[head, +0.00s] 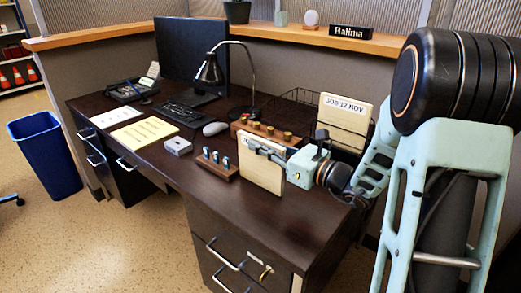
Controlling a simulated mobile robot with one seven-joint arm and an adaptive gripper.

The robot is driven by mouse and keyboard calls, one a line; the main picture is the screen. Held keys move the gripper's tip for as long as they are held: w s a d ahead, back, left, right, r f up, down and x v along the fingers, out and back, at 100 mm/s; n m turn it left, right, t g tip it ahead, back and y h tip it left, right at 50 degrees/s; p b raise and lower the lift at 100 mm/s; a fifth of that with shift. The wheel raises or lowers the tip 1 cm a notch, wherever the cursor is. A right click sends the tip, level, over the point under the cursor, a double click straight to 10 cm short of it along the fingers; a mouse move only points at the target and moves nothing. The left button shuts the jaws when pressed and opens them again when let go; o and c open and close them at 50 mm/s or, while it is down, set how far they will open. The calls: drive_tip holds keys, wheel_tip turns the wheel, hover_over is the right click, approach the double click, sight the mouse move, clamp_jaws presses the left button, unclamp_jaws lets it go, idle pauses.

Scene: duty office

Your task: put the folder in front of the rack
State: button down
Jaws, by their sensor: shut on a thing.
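My gripper (270,151) reaches in from the right and is shut on a cream folder (261,174). The folder stands upright, near the front edge of the dark desk; I cannot tell whether its lower edge touches the desk. A black wire rack (300,97) stands at the back right of the desk, partly hidden.
A wooden block with brass knobs (265,133) sits behind the held folder. A small wooden pen block (217,165) stands to its left. A lamp (210,70), mouse (215,128), grey box (178,146) and yellow sheet (144,132) occupy the desk's left and middle.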

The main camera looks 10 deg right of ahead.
drive_tip(key=shift+r, duration=0.15)
drive_tip(key=shift+f, duration=0.3)
drive_tip(key=c, duration=2)
unclamp_jaws()
drive_tip(key=shift+r, duration=0.1)
drive_tip(key=p, duration=0.2)
approach(284, 155)
drive_tip(key=x, duration=0.5)
drive_tip(key=shift+w+a, duration=0.1)
drive_tip(key=shift+w, duration=0.05)
